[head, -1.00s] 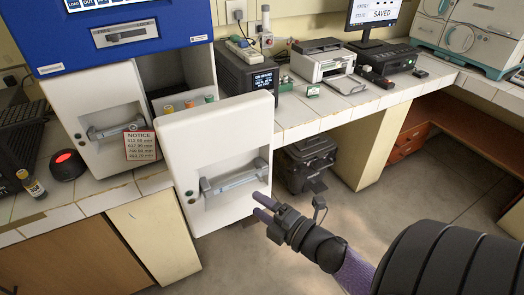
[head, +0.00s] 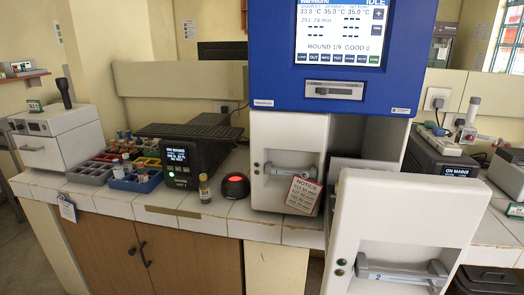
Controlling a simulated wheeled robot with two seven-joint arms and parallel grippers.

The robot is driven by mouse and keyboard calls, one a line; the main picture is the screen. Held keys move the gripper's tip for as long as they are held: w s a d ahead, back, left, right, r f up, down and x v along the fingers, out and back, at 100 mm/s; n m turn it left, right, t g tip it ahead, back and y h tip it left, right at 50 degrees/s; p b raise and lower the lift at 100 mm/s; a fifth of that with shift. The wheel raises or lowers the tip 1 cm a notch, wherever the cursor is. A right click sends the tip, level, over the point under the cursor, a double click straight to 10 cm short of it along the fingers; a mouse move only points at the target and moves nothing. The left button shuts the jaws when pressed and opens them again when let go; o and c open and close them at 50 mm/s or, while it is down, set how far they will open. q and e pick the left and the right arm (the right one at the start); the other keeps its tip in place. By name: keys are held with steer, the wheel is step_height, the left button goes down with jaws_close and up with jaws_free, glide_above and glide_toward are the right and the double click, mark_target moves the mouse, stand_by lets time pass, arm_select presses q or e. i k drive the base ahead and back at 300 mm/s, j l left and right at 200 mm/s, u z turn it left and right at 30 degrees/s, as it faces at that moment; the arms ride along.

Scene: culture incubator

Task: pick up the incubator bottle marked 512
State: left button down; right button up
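A small bottle with a dark lower part and a yellowish label (head: 205,188) stands upright on the white tiled bench, left of the red-lit black dome. Its number is too small to read. More small bottles (head: 127,162) stand in the blue rack at the left; I cannot make out any marked 512. The blue and white incubator (head: 318,100) has a large white drawer (head: 400,215) pulled out at the right, its front towards me. What is inside this drawer is hidden from here. Neither gripper is in view.
A second white drawer front (head: 290,150) with a paper notice (head: 302,196) is left of the pulled-out one. The black dome (head: 235,186) and a black control box (head: 195,160) stand close to the bottle. A white box device (head: 60,137) is at far left.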

mark_target(118, 169)
steer(key=i+j, duration=0.7)
steer(key=j, duration=0.15)
steer(key=i+j, duration=0.7)
steer(key=j, duration=0.2)
